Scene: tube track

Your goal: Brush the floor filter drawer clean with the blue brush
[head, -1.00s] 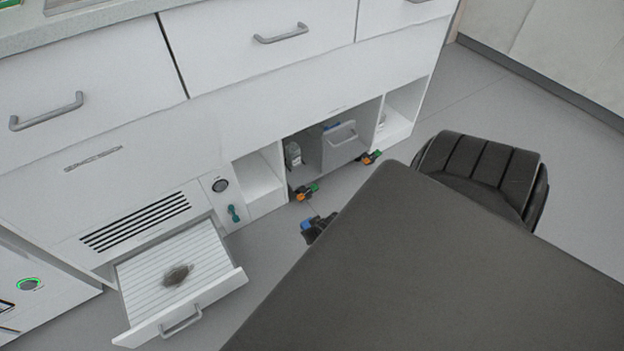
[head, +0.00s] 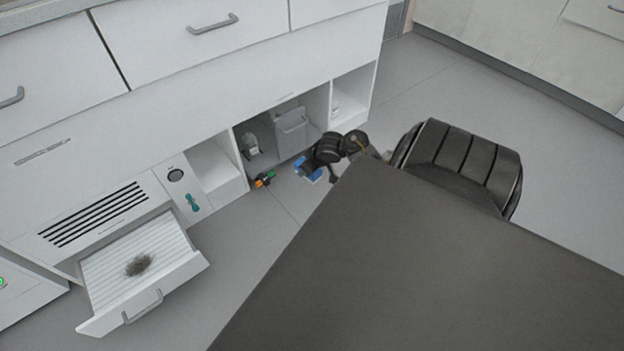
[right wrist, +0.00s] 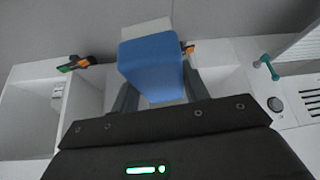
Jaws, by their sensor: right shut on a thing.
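The floor filter drawer (head: 180,265) is pulled out at the lower left of the head view. A dark dust patch (head: 139,265) lies on its white ribbed filter. My right gripper (head: 311,168) is near the floor in front of the open cabinet bays, to the right of the drawer and apart from it. It is shut on the blue brush (right wrist: 150,62), which fills the space between the fingers in the right wrist view. A pale part shows at the brush's far end. A corner of the drawer (right wrist: 303,42) shows there too. My left gripper is not in view.
A teal handle (head: 192,202) and a round dark knob (head: 175,175) are on the panel beside the drawer. A green and orange piece (head: 264,180) sits at the bay's edge. A bottle (head: 250,146) and a grey bin (head: 291,130) stand inside. The floor between gripper and drawer looks clear.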

